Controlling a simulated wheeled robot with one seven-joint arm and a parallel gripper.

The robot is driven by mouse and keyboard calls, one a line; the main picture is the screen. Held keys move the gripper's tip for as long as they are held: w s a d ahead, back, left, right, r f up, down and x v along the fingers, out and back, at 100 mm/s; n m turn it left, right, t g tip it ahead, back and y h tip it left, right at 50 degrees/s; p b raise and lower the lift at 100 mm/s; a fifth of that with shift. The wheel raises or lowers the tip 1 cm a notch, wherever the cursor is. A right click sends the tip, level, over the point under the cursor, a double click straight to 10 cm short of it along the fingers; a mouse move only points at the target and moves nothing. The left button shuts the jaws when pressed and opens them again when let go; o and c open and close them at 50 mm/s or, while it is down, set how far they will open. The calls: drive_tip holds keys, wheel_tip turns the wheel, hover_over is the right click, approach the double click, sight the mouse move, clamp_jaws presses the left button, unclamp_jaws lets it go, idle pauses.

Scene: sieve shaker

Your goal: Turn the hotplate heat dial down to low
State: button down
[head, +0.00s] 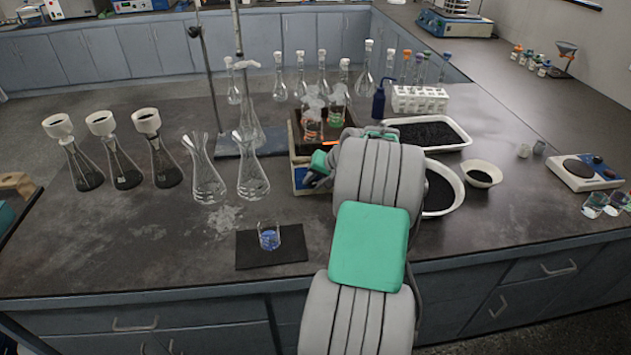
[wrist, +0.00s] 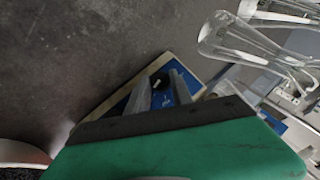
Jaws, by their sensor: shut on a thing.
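The hotplate stands near the middle of the bench in the head view, with its blue front panel (head: 299,178) partly hidden by my arm. In the wrist view the blue panel (wrist: 181,93) has a cream edge. My gripper (wrist: 162,86) is shut on the dial. In the head view the gripper (head: 318,178) is at the panel, and the dial is hidden there. The dial's scale is too small to read.
Beakers (head: 312,124) stand on the hotplate. Clear flasks (head: 252,178) stand close to its left. A white tray (head: 462,144) of black grains lies to the right. A beaker of blue liquid (head: 268,238) stands on a dark mat in front.

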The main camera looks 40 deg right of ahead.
drive_tip(key=shift+f+g+b, duration=0.1)
drive_tip(key=shift+g+b, duration=0.2)
drive_tip(key=shift+b, duration=0.15)
drive_tip(key=n+h+b, duration=0.1)
drive_tip(key=n+g+h+b, duration=0.1)
drive_tip(key=n+g+b, duration=0.1)
drive_tip(key=shift+w+a+h+b, duration=0.25)
drive_tip(key=shift+a+h+b, duration=0.05)
drive_tip(key=shift+h+b, duration=0.1)
drive_tip(key=n+g+h, duration=0.1)
drive_tip(key=n+h, duration=0.1)
drive_tip(key=shift+w+a+n+g+h, duration=0.1)
drive_tip(key=shift+a+n+g+h, duration=0.2)
drive_tip(key=shift+n+g, duration=0.1)
drive_tip(key=n+g+h+p, duration=0.1)
drive_tip(key=n+h+p, duration=0.1)
drive_tip(key=n+h, duration=0.1)
drive_tip(key=shift+a+h, duration=0.15)
drive_tip(key=shift+h, duration=0.25)
drive_tip(key=shift+a+f+n+h+p, duration=0.15)
drive_tip(key=shift+n+h+p, duration=0.2)
drive_tip(key=shift+n+h, duration=0.45)
drive_tip(key=shift+d+f+n+h+p, duration=0.1)
drive_tip(key=shift+n+h+p, duration=0.25)
drive_tip(key=shift+n+h, duration=0.45)
drive_tip(key=c, duration=1.3)
unclamp_jaws()
drive_tip(key=shift+o, duration=0.8)
